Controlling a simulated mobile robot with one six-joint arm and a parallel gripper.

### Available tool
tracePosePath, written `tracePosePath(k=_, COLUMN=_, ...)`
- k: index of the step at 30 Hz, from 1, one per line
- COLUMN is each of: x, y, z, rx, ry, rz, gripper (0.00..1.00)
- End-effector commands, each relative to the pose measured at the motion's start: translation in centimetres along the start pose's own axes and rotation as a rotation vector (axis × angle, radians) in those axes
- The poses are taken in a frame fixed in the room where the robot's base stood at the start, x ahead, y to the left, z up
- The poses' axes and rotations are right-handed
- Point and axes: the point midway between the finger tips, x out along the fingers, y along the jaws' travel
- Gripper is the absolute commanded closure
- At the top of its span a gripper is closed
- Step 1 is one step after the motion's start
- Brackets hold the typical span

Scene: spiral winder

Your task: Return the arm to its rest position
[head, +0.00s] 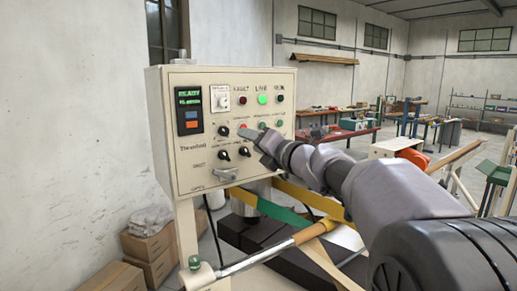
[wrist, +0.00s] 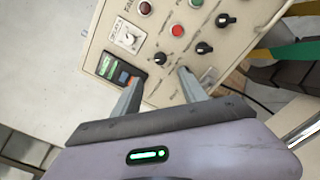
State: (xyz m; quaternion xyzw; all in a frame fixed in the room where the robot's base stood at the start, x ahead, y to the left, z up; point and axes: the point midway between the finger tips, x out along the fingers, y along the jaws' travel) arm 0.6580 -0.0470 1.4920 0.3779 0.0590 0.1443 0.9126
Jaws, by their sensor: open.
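My gripper (wrist: 158,93) shows in the wrist view with its two grey fingers spread apart and nothing between them. In the head view my gripper (head: 262,140) is in front of the right part of a cream control panel (head: 185,165), and my arm reaches to it from the lower right. I cannot tell whether the fingertips touch the panel. The panel also fills the upper part of the wrist view (wrist: 165,65). It carries a small display reading READY (head: 189,95), black knobs (head: 223,131), several buttons and a lit green lamp (head: 262,99).
A metal rod with an orange sleeve (head: 300,236) and green and yellow bands (head: 285,210) lie below the panel. Cardboard boxes (head: 148,250) stand at the lower left. Work tables (head: 340,134) are farther back. A white wall is on the left.

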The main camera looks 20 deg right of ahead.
Motion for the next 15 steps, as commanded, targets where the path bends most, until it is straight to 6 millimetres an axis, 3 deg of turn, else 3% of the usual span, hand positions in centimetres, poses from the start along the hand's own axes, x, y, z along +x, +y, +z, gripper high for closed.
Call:
tracePosePath(k=5, x=-2.4, y=0.0, z=0.0, rx=0.0, ry=0.001, rz=0.0, gripper=0.5)
tracePosePath(k=15, x=-2.9, y=0.1, z=0.0, rx=0.017, ry=-0.007, rz=-0.004, gripper=0.5)
